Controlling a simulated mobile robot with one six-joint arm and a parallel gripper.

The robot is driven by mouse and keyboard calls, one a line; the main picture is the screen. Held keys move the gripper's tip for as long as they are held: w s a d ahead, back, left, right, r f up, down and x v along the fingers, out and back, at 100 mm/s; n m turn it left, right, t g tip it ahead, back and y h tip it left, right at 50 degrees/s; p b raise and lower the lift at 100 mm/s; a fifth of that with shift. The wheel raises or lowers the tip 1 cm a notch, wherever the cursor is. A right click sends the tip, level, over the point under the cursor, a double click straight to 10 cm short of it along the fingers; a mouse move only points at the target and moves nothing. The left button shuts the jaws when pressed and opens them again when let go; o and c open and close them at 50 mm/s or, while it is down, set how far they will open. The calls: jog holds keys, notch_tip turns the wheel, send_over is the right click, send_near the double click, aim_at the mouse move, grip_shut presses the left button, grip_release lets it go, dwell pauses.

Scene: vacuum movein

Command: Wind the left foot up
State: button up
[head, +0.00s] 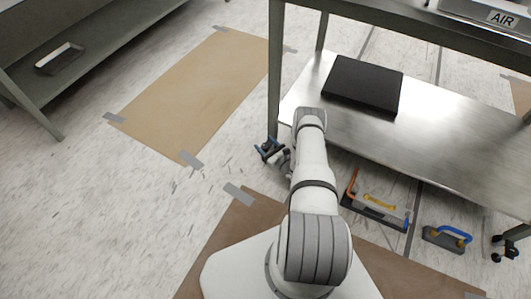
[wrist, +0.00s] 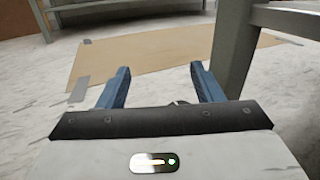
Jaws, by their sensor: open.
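My gripper (wrist: 160,70) is open, with its two blue fingers spread and nothing clearly held between them. In the head view my gripper (head: 267,150) is low, close to the floor at the bottom of the left leg (head: 275,75) of the steel bench. In the wrist view that leg (wrist: 236,45) rises just right of the right finger. The left foot itself cannot be made out; my gripper and arm cover the leg's lower end. A small pale bit shows at the gripper's front edge between the fingers, too little to identify.
The bench's lower shelf (head: 440,125) carries a black slab (head: 363,85). An orange-handled tool (head: 375,212) and a blue-handled tool (head: 447,238) lie on the floor beneath. The right foot (head: 505,246) is a dark caster. Taped brown sheet (head: 205,90) lies left on open floor.

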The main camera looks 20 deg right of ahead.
aim_at(268, 150)
jog(key=s+f+h, duration=0.1)
jog(key=f, duration=0.1)
jog(key=s+d+f+m+h, duration=0.1)
jog(key=f, duration=0.1)
jog(key=s+d+f+m+h+b, duration=0.1)
jog(key=f, duration=0.2)
jog(key=shift+s+f, duration=0.1)
jog(key=shift+s, duration=0.25)
jog(key=shift+w+d+f+m+h, duration=0.1)
jog(key=shift+w+f+m+h, duration=0.05)
jog(key=shift+m+h, duration=0.15)
jog(key=w+b, duration=0.1)
jog(key=w, duration=0.3)
jog(key=w+b, duration=0.1)
jog(key=w, duration=0.1)
jog(key=shift+a+b, duration=0.25)
jog(key=shift+b, duration=0.05)
jog(key=shift+w, duration=0.6)
jog(key=c, duration=0.9)
jog(key=shift+a, duration=0.2)
jog(key=shift+c, duration=0.3)
jog(key=shift+d, duration=0.1)
